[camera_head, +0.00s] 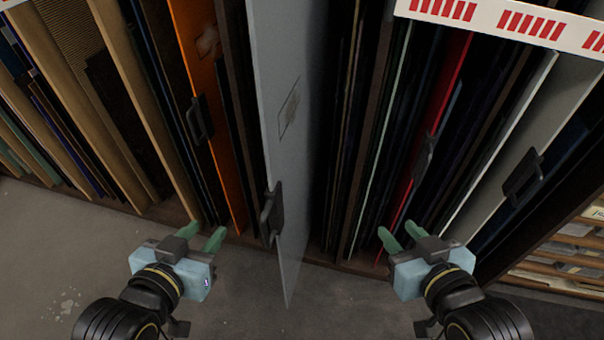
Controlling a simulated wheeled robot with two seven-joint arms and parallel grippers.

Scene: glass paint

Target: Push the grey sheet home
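The grey sheet (285,130) stands upright among the other sheets in the rack, left of the middle. Its lower front corner juts out past the rack's front edge, over the floor. My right gripper (401,236) is right of the sheet, also with fingers apart and empty, in front of the rack below the red sheet. Neither gripper touches the grey sheet.
An orange sheet (208,110) with a handle stands left of the grey one. A red sheet (437,110) and a pale sheet (540,140) with handles stand to the right. A white and red striped strip (510,22) crosses the top right. The concrete floor (240,310) in front is clear.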

